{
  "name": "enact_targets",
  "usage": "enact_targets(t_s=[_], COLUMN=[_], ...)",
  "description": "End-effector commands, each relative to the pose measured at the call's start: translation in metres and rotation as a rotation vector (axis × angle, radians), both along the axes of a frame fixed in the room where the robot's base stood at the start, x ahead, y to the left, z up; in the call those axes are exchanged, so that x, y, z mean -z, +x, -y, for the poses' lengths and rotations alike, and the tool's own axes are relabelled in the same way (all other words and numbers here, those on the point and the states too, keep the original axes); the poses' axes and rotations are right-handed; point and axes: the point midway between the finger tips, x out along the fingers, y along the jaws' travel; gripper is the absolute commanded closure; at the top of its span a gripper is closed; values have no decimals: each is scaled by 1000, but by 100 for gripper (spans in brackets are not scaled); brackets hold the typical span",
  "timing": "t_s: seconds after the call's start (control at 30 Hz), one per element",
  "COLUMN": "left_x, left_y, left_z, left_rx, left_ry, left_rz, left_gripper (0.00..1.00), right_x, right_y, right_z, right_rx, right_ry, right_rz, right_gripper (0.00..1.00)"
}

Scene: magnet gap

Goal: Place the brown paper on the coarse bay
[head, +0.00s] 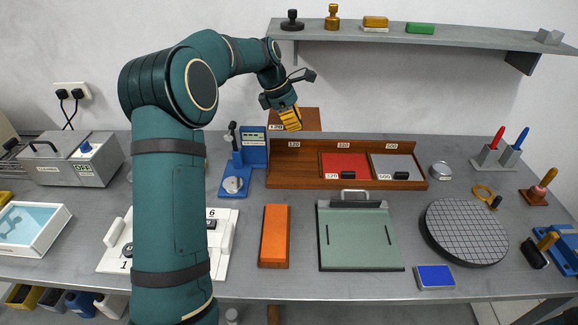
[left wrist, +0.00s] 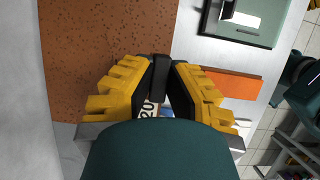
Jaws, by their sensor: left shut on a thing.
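The brown paper (head: 311,118) is a flat brown sheet with a 120 tag. It is raised above the back of the bench, behind the left bay of the wooden rack. My left gripper (head: 290,120) has yellow fingers and is shut on the paper's black grip (left wrist: 160,68). In the left wrist view the speckled brown paper (left wrist: 95,55) fills the upper left. The coarse bay (head: 297,160), marked 120, is the left compartment of the rack and looks empty. The right gripper is not in view.
Red paper (head: 345,165) lies in the 220 bay and grey paper (head: 393,166) in the 500 bay. A blue stand (head: 252,155) is left of the rack. An orange block (head: 274,235) and a green plate (head: 358,240) lie in front. A shelf (head: 450,38) hangs above.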

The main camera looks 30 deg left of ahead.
Motion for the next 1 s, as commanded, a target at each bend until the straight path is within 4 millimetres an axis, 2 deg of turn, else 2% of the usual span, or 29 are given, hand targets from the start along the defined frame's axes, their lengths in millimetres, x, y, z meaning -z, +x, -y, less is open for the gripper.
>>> enact_targets(t_s=[0.4,0.53,0.77,1.0], left_x=[93,111,124,163], left_y=[-1,0,0,0], left_z=[0,0,0,0], left_rx=[-1,-1,-1,0], left_ry=[-1,-2,-1,-2], left_rz=[-4,-3,-1,-3], left_gripper=[100,100,100,100], right_x=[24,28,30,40], right_y=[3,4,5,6], right_z=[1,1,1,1], right_rx=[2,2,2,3], right_ry=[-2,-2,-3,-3], right_rz=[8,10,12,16], right_gripper=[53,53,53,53])
